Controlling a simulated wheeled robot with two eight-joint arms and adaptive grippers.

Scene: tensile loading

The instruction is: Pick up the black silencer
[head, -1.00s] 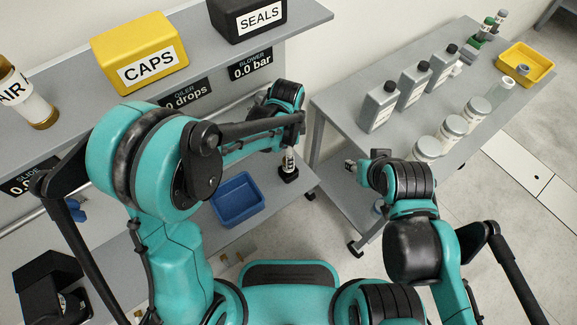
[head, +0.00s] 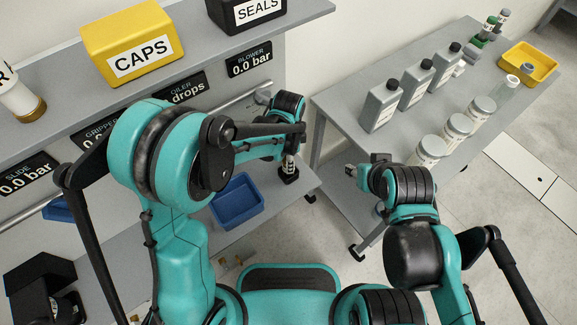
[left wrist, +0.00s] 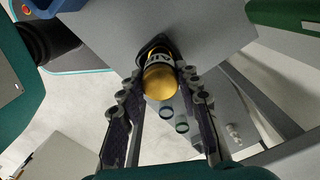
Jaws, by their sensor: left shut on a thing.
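A small upright cylinder with a gold end and a white lettered band, which I take to be the black silencer (left wrist: 160,80), stands at a black base (left wrist: 152,46). In the head view the cylinder (head: 289,161) is small and partly covered by the gripper, above its black base (head: 288,176) at the bench's right end. My left gripper (left wrist: 164,86) is shut on the cylinder, a finger on each side. Whether it is clear of the base cannot be told. My right gripper (head: 351,169) is beside the side table, away from the cylinder; its jaws are unclear.
A blue tray (head: 237,222) lies on the bench left of the base. The yellow CAPS bin (head: 158,77) and black SEALS bin (head: 226,15) stand on the shelf above. The side table (head: 352,98) at right holds grey bottles, jars and a yellow tray (head: 546,66).

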